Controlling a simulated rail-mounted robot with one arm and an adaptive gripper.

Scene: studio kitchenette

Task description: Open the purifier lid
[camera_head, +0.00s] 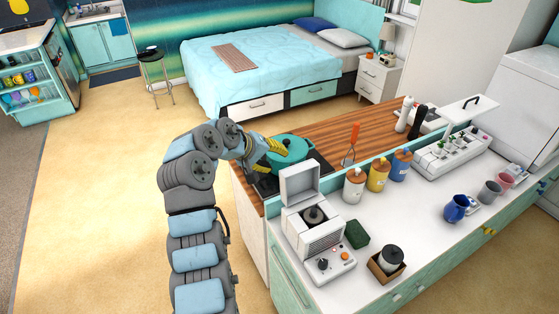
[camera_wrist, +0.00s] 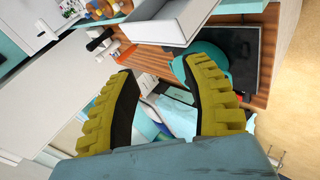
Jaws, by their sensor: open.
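A white boxy appliance with a grille and knobs, which looks like the purifier (camera_head: 318,235), stands at the near left end of the white counter. Its square lid (camera_head: 299,183) stands raised at the back, and a dark round part shows inside. My gripper (camera_head: 276,146) is behind and above the lid, close to the teal pot in the picture, apart from the lid. In the wrist view its yellow fingers (camera_wrist: 160,90) are spread, with nothing between them. A white panel edge (camera_wrist: 185,33) is beyond the fingertips at the top, probably the lid.
A teal pot (camera_head: 287,150) sits on a dark hob behind the appliance. A green sponge (camera_head: 357,234) and a brown box holding a round item (camera_head: 386,264) are to its right. Several lidded canisters (camera_head: 378,173) line the counter's back. Open floor lies left of the counter.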

